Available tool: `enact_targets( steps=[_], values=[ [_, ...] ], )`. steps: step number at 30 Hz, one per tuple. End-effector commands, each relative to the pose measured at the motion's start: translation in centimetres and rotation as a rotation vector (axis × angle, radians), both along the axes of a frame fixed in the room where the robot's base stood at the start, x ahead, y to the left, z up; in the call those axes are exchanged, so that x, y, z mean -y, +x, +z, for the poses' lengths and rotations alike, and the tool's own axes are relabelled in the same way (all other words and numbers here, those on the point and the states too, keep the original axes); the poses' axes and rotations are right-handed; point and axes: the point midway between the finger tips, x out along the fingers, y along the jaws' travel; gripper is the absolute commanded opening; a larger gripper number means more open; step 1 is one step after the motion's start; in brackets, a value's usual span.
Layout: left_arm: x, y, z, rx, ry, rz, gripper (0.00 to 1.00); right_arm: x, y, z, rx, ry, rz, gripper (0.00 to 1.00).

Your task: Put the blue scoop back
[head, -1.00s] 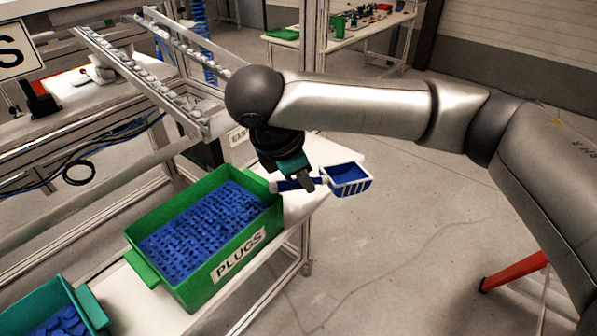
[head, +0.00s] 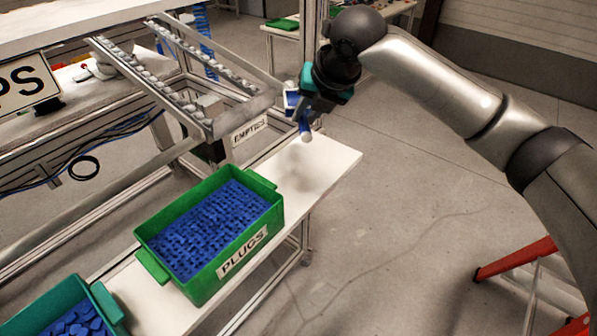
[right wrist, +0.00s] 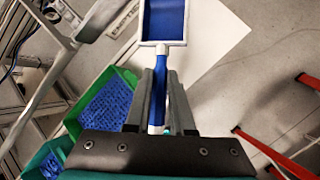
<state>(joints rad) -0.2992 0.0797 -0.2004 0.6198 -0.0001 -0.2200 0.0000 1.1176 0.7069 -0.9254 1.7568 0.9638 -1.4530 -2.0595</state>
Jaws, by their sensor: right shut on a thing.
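My right gripper (head: 312,108) is shut on the handle of the blue scoop (head: 304,127) and holds it above the white table end, behind the green bin. My left gripper is not in view.
A green bin labelled PLUGS (head: 240,250) full of blue plugs stands on the white table (head: 325,165). Another green bin (head: 105,300) is at lower left. A metal chute rack (head: 215,120) with an EMPTIES sign stands close left of the gripper. Red legs (head: 515,258) stand at right.

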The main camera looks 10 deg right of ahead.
Motion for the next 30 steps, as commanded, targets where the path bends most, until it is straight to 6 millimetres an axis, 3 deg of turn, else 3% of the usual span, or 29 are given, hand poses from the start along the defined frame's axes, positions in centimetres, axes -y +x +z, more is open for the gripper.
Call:
enact_targets(
  steps=[5,18,30],
  values=[
    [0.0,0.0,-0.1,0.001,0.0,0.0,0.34,0.1,0.2,-1.5,0.001,0.0,0.024,0.0],
    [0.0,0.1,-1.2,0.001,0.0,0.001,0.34,0.1,0.1,-12.9,0.0,-0.001,0.023,0.0],
    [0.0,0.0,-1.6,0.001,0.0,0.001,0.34,0.1,0.1,-16.9,0.004,-0.001,0.024,0.0]
  ],
)
